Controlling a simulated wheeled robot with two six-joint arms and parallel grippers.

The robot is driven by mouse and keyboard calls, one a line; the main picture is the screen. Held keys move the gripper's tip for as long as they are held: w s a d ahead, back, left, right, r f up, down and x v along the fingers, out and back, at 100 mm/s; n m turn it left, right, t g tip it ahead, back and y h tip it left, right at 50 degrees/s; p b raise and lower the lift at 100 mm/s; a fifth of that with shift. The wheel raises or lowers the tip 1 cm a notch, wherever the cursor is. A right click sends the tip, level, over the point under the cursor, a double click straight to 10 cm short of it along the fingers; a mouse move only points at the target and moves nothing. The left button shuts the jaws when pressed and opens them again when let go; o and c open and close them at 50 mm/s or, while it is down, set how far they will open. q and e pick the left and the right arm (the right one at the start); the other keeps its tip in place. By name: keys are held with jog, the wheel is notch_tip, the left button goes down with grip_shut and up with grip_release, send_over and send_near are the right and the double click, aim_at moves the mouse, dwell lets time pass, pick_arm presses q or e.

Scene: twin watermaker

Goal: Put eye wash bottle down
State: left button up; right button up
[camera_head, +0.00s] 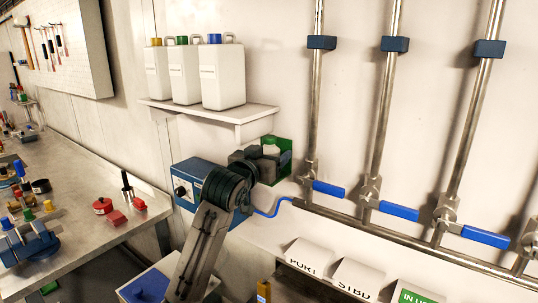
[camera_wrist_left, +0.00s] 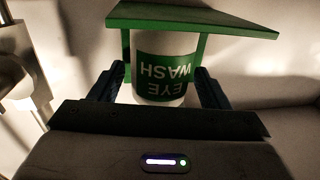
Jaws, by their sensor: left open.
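The eye wash bottle (camera_wrist_left: 166,92) is white with a green label reading EYE WASH, upside down in the left wrist view. It sits in a green holder (camera_wrist_left: 190,18) fixed to the wall. In the head view, a little of the white bottle (camera_head: 270,149) shows inside the green holder (camera_head: 286,144), partly hidden by my gripper. My left gripper (camera_wrist_left: 160,70) is open, with one finger on each side of the bottle; contact cannot be told. The left gripper also shows in the head view (camera_head: 256,163). My right gripper is not in view.
A wall shelf (camera_head: 215,110) with several white jugs is above left. A blue box (camera_head: 194,183) is on the wall behind my arm. Pipes with blue-handled valves (camera_head: 330,188) run to the right. A cluttered workbench (camera_head: 78,230) stands at the left.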

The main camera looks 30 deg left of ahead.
pick_arm(q)
jog(key=shift+r, duration=0.2)
jog(key=shift+s+f, duration=0.15)
jog(key=shift+s, duration=0.15)
jog(key=s+b, duration=0.3)
jog(key=s, duration=0.8)
jog(key=shift+s, duration=0.2)
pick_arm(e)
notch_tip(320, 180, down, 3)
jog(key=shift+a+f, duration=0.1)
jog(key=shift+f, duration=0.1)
pick_arm(q)
jog(key=shift+d, duration=0.1)
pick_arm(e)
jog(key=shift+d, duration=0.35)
